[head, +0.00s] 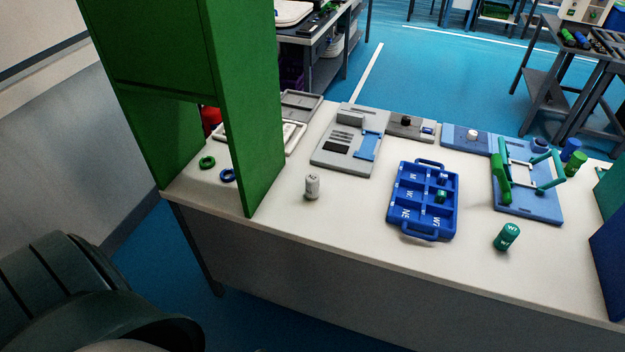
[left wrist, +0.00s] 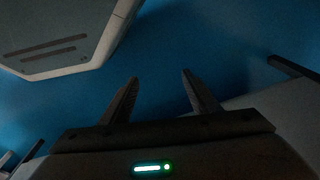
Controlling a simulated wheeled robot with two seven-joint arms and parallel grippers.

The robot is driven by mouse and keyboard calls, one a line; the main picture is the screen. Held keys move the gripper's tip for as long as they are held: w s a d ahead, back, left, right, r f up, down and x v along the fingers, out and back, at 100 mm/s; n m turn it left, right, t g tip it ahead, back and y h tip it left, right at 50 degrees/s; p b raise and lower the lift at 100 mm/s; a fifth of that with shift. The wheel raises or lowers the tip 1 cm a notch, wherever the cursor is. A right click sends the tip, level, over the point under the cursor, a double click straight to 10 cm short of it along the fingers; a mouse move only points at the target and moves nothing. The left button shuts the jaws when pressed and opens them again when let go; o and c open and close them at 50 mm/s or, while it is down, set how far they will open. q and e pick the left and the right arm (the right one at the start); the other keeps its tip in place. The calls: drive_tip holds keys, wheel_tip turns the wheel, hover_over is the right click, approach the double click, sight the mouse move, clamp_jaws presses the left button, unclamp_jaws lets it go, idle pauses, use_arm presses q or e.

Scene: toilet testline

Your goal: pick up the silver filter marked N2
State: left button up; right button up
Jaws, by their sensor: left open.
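A silver-white cylindrical filter (head: 312,187) stands upright on the white table in the head view, right of the green shelf's edge. Its marking is too small to read for certain. My left gripper (left wrist: 160,79) shows only in the left wrist view. It is open, with nothing between its fingers, over a dark blue floor and away from the tabletop. No filter shows in that view. My right gripper is not in view.
A tall green panel (head: 243,110) stands left of the filter. A blue compartment tray (head: 421,235) holding small filters and a green filter marked W1 or similar (head: 507,237) are to the right. Grey and blue fixtures (head: 333,161) line the back. The table (head: 350,225) is clear around the silver filter.

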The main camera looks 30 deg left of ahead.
use_arm(q)
drive_tip(key=w+r+n+p, duration=0.1)
drive_tip(key=w+r+p, duration=0.2)
drive_tip(key=w+r, duration=0.85)
drive_tip(key=w+r+n+p, duration=0.1)
drive_tip(key=w+r+p, duration=0.4)
drive_tip(key=r, duration=1.2)
drive_tip(key=w+r+n+p, duration=0.1)
drive_tip(key=w+r, duration=1)
drive_tip(key=r, duration=0.4)
drive_tip(key=w+a+r+n+g, duration=0.1)
drive_tip(key=w+a+r+n, duration=0.8)
drive_tip(key=w+a+r, duration=0.6)
wheel_tip(320, 180, up, 2)
drive_tip(key=shift+w+a+r+p, duration=0.1)
drive_tip(key=shift+w+a+p, duration=0.15)
drive_tip(key=shift+w+p, duration=0.35)
drive_tip(key=shift+w, duration=0.2)
drive_tip(key=shift+f, duration=0.2)
